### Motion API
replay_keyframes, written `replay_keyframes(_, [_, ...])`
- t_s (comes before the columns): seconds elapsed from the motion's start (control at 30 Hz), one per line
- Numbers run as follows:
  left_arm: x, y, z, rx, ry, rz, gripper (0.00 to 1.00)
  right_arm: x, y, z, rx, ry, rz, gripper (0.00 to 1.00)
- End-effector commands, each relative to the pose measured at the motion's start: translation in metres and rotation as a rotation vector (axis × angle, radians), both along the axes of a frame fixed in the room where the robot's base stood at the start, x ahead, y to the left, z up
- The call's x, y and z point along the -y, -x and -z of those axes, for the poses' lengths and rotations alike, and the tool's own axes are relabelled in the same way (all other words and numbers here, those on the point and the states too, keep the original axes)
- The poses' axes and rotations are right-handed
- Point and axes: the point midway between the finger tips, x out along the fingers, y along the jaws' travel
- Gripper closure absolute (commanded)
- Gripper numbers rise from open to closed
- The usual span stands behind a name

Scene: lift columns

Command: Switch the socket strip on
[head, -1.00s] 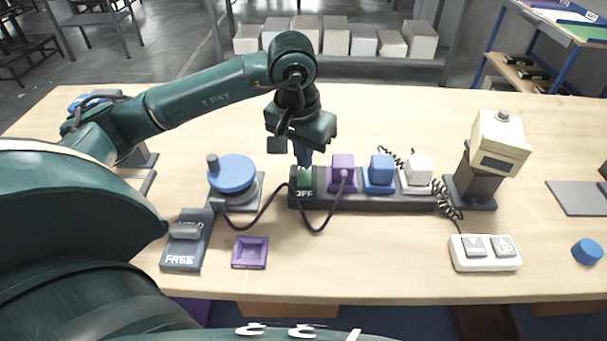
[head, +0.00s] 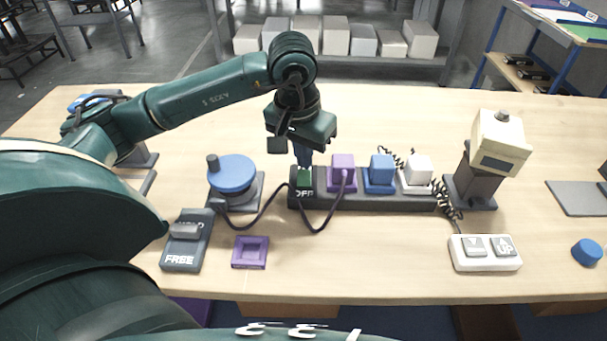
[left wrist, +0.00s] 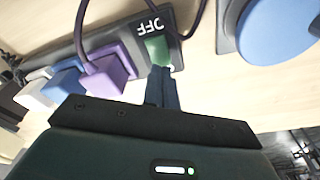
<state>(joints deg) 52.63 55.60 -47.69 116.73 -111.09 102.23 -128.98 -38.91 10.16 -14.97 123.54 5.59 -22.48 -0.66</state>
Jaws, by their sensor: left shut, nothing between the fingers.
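The dark socket strip (head: 405,200) lies on the table with a purple plug (head: 343,172), a blue plug (head: 380,173) and a white plug (head: 417,174) in it. Its green switch (head: 305,181) is at the left end, with the label OFF in front. My left gripper (head: 304,164) points down at the switch, shut and empty. In the left wrist view the shut fingertips (left wrist: 161,72) are at the edge of the green switch (left wrist: 156,49); I cannot tell whether they press on it. My right gripper is not in view.
A blue crank disc (head: 232,174) and a HOLD/FREE switch box (head: 187,240) stand to the left. A purple square frame (head: 250,265) lies in front. A two-button control (head: 485,265) and a cream-headed column (head: 480,180) stand to the right. A purple cord loops across the table.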

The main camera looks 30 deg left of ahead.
Motion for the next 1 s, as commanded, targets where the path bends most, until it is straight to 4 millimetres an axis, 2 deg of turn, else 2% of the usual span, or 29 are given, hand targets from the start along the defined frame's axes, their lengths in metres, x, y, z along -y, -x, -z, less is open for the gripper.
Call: replay_keyframes(1.0, [0.0,0.0,0.015,0.0,0.0,0.0,1.0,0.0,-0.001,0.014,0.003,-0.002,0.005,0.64])
